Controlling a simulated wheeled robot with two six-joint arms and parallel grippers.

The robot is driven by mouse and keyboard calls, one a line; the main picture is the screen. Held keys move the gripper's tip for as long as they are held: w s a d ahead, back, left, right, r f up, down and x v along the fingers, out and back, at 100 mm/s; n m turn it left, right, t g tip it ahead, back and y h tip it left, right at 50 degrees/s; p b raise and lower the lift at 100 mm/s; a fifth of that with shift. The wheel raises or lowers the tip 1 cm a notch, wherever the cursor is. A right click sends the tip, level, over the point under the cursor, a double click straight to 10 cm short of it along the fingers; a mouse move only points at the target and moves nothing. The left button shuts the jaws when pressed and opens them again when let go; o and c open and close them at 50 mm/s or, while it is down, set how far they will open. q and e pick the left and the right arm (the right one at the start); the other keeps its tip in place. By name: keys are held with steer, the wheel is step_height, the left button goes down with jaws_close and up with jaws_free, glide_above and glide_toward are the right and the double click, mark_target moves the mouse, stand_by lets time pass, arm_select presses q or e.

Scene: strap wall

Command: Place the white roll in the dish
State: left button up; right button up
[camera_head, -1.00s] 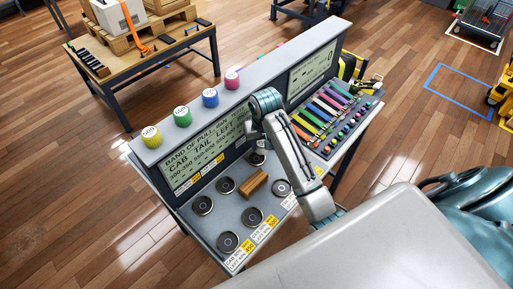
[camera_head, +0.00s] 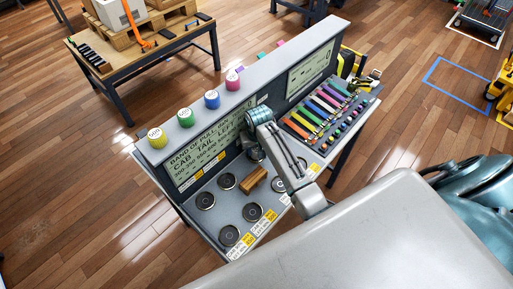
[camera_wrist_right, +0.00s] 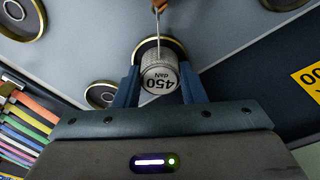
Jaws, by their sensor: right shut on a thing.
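The white roll (camera_wrist_right: 160,74), labelled 450 daN, is between the two fingers of my right gripper (camera_wrist_right: 160,88) in the right wrist view. The gripper is shut on it. A dark dish with a gold rim (camera_wrist_right: 148,46) shows directly behind the roll; I cannot tell whether the roll touches it. In the head view my right wrist (camera_head: 258,116) is over the back of the bench, and the fingers and roll are hidden by my arm. A dish (camera_head: 256,154) shows just below the wrist there. My left gripper is not in view.
Several other dark dishes, such as the front one (camera_head: 228,236), stand on the grey bench around a wooden block (camera_head: 255,180). Yellow (camera_head: 156,138), green, blue and pink rolls sit on the ledge above the sign panel. Coloured straps (camera_head: 318,112) lie at the right.

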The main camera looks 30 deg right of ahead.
steer(key=o, duration=1)
steer(key=shift+r, duration=0.45)
steer(key=r+b, duration=0.1)
steer(key=r, duration=0.1)
steer(key=r+b, duration=0.1)
steer(key=r, duration=0.2)
steer(key=s+r+b, duration=0.1)
steer(key=r, duration=0.2)
steer(key=shift+a+r+b, duration=0.15)
steer(key=shift+b, duration=0.15)
steer(key=shift+s+r+p, duration=0.2)
steer(key=shift+r+p, duration=0.1)
steer(key=shift+r, duration=1.15)
